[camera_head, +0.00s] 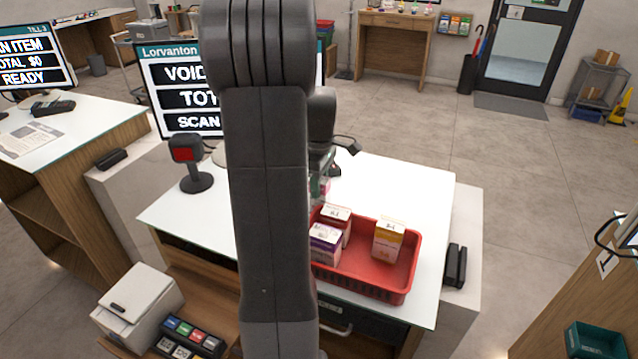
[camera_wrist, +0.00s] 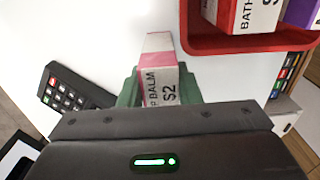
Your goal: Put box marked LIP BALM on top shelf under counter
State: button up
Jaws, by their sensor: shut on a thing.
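My gripper (camera_wrist: 159,88) has green fingers shut on the pink and white lip balm box (camera_wrist: 158,72). Its visible label reads "P BALM $2", the rest being hidden. In the head view my arm hides most of the gripper (camera_head: 318,188), and only a sliver of the box shows beside it. They are over the white counter top (camera_head: 400,185), left of and behind the red basket (camera_head: 403,287). Under the counter's near left side a wooden board (camera_head: 205,283) shows; my arm hides much of the space there, so I cannot tell its shelf levels.
The basket holds several boxes, including an orange and white one (camera_head: 388,240). A scanner (camera_head: 190,165) and a till screen (camera_head: 180,90) stand left. A white printer (camera_head: 137,305) and a keypad (camera_head: 190,338) sit low at front left. A card terminal (camera_wrist: 66,95) is beside my gripper.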

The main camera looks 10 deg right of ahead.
jog(key=shift+f, duration=0.2)
jog(key=o, duration=0.5)
jog(key=shift+f, duration=0.1)
jog(key=o, duration=0.5)
